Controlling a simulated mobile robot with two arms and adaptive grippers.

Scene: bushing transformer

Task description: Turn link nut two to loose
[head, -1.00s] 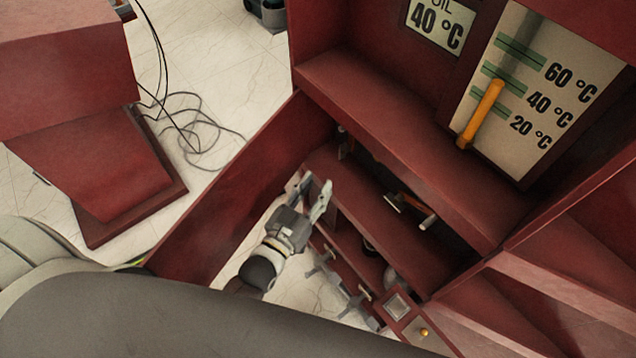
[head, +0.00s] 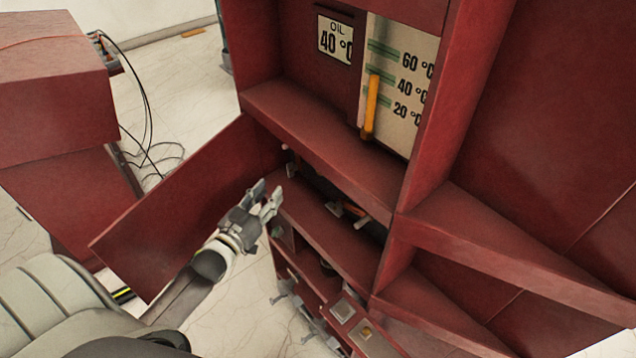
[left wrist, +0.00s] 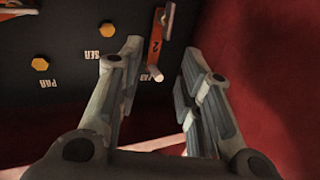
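In the left wrist view an orange link bar marked 2 (left wrist: 155,48) is on a dark panel at the top centre. A pale round peg (left wrist: 155,73) sticks out at its lower end, and a grey piece (left wrist: 168,20) is at its upper end. I cannot tell which of these is the nut. My left gripper (head: 268,192) is open and empty at the left side of the red cabinet's recess. In the wrist view its fingers (left wrist: 160,70) are spread below and on either side of the link, apparently not touching it. My right gripper is not in view.
Yellow hex bolts (left wrist: 40,64) sit on the panel beside PAR and SER labels. A red shelf (head: 320,140) overhangs the recess, and a red side panel (head: 190,205) stands at left. An orange link with a pale handle (head: 362,222) shows deeper in the recess.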

